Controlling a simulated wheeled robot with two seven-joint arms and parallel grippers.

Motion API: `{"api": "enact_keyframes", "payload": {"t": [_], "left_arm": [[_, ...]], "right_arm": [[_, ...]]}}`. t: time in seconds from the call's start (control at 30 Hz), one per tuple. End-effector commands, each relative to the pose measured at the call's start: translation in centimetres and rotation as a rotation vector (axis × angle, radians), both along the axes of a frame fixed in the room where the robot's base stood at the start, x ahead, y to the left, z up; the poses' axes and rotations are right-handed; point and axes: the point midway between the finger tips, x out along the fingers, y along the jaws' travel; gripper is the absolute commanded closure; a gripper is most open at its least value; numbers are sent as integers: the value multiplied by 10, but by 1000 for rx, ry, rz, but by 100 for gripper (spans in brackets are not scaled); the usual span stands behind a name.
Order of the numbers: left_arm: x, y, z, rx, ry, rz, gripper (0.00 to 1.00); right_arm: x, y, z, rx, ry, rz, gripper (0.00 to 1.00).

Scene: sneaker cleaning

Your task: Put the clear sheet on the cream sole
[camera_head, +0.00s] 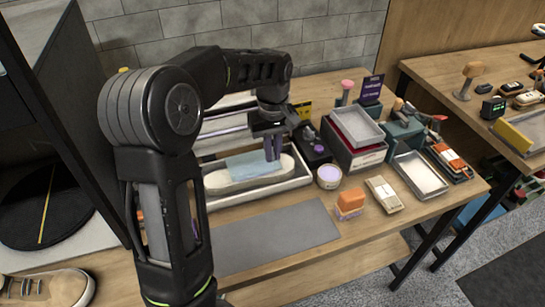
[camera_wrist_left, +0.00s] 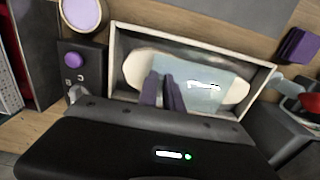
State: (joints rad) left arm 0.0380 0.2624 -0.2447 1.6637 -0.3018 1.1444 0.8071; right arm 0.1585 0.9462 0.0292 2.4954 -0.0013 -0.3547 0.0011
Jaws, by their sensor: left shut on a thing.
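The cream sole (camera_head: 222,182) lies flat in a shallow pale tray (camera_head: 302,172) on the wooden table. The clear sheet (camera_head: 247,165), a bluish see-through rectangle, is over the middle of the sole. My left gripper (camera_head: 272,158) points down at the right part of the sheet, its purple fingers shut on the sheet. In the left wrist view the fingers (camera_wrist_left: 165,92) are close together at the sheet's edge, and the sheet (camera_wrist_left: 205,85) covers the sole's middle, while both cream ends (camera_wrist_left: 140,67) show bare. I cannot tell whether the sheet touches the sole throughout. My right gripper is not in view.
A round jar with a lilac top (camera_head: 329,176) and a black box with a purple knob (camera_head: 314,149) stand right of the tray. An orange-topped block (camera_head: 351,202) is nearer. A grey mat (camera_head: 275,235) lies bare in front.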

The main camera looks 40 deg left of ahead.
Motion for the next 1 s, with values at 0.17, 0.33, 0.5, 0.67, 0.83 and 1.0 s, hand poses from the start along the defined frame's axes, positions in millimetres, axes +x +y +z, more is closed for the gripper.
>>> {"api": "enact_keyframes", "payload": {"t": [0.17, 0.33, 0.5, 0.67, 0.83, 1.0], "left_arm": [[0, 0, -22, -1, 3, 0, 100], [0, 0, -24, 0, 0, 0, 100], [0, 0, -26, 0, 0, 0, 100], [0, 0, -27, 0, 0, 0, 83], [0, 0, -27, 0, 0, 0, 69], [0, 0, -27, 0, 0, 0, 68]], "right_arm": [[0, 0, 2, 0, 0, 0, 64], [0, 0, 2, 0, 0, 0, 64], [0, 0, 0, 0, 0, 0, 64], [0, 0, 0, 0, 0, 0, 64], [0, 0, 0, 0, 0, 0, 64], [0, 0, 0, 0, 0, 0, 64]]}}
